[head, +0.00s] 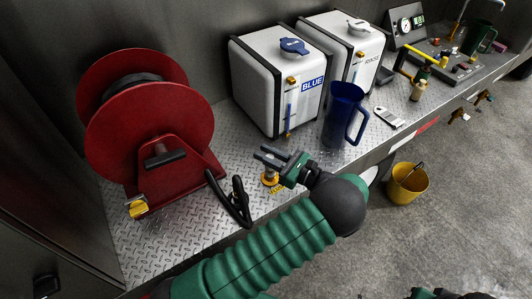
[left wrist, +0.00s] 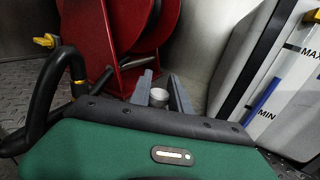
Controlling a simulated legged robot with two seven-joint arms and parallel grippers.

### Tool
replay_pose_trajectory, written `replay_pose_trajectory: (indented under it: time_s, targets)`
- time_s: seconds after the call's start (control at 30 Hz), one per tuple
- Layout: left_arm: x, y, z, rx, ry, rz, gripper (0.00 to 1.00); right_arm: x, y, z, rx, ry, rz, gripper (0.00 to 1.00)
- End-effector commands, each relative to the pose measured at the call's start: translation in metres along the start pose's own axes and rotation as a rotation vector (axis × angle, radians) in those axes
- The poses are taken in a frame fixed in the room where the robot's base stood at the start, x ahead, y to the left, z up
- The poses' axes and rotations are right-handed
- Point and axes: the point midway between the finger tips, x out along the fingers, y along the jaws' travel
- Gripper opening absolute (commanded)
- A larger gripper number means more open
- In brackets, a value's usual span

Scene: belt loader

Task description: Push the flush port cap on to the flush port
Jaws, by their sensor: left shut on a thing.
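My left gripper (head: 268,158) is over the deck, in front of the white BLUE tank, its fingers pointing left. In the left wrist view its two grey fingers (left wrist: 158,92) are on either side of a small pale round cap (left wrist: 158,97), which I take to be the flush port cap. The flush port (head: 270,181), a metal stub with a yellow ring, stands on the deck just below the fingers. The fingers largely hide the cap in the head view, so I cannot tell whether it touches the port. My right gripper is not seen.
A red hose reel (head: 150,130) stands to the left, with a black hose handle (head: 238,203) close beside the port. The BLUE tank (head: 270,85) is behind, and a blue jug (head: 340,115) stands to the right. A yellow bucket (head: 408,184) is on the floor.

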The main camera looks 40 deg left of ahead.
Motion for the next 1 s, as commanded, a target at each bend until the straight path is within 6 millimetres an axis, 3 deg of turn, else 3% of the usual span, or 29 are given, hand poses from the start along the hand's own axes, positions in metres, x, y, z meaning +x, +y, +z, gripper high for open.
replay_pose_trajectory:
  time_s: [1.0]
  targets:
    - [0.001,0.0,-0.022,0.002,0.003,0.001,0.0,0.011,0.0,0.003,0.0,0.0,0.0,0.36]
